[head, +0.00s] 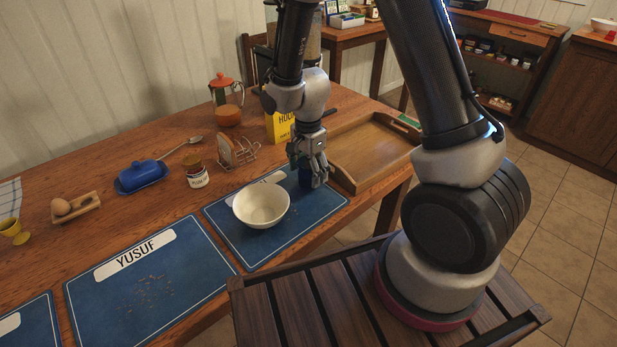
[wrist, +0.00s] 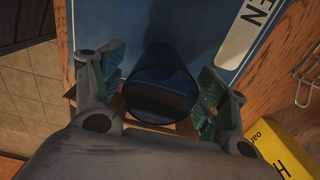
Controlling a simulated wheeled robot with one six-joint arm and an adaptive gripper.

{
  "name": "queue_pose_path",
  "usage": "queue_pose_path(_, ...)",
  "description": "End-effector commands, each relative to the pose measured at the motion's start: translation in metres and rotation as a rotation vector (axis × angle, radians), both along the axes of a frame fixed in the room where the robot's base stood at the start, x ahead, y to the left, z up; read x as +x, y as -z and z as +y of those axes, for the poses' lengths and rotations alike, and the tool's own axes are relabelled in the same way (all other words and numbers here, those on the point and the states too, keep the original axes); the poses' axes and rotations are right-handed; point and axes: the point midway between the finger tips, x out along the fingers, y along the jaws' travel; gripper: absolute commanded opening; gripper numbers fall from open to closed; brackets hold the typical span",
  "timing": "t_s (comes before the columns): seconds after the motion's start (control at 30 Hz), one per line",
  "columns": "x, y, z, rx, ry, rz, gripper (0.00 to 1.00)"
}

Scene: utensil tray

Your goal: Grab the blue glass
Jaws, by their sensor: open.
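The blue glass (wrist: 160,95) is dark and see-through and stands on a blue placemat (wrist: 205,25). In the wrist view it sits between the two open fingers of my gripper (wrist: 163,92), with a gap visible on each side. In the head view my gripper (head: 308,170) points down around the glass (head: 304,178), which is mostly hidden behind the fingers, at the right end of the placemat (head: 310,215).
A cream bowl (head: 261,204) stands left of the glass. A wooden tray (head: 372,150) lies close on the right. A yellow box (head: 279,127) and a toast rack (head: 238,152) stand behind. A blue butter dish (head: 142,176) is farther left.

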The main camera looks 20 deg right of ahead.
Motion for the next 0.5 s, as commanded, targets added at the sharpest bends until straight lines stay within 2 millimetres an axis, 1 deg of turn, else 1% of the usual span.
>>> queue_pose_path(0.03,-0.001,0.009,0.0,-0.001,0.0,0.003,0.74)
queue_pose_path(0.13,0.0,0.019,0.0,0.0,-0.001,0.001,0.74)
queue_pose_path(0.23,0.0,0.022,0.0,0.0,-0.001,0.0,0.74)
queue_pose_path(0.4,0.0,0.022,0.0,0.0,-0.001,-0.001,0.74)
queue_pose_path(0.47,0.0,0.022,0.0,0.0,-0.001,-0.001,0.63)
queue_pose_path(0.5,0.0,0.022,0.0,0.0,-0.001,-0.001,0.55)
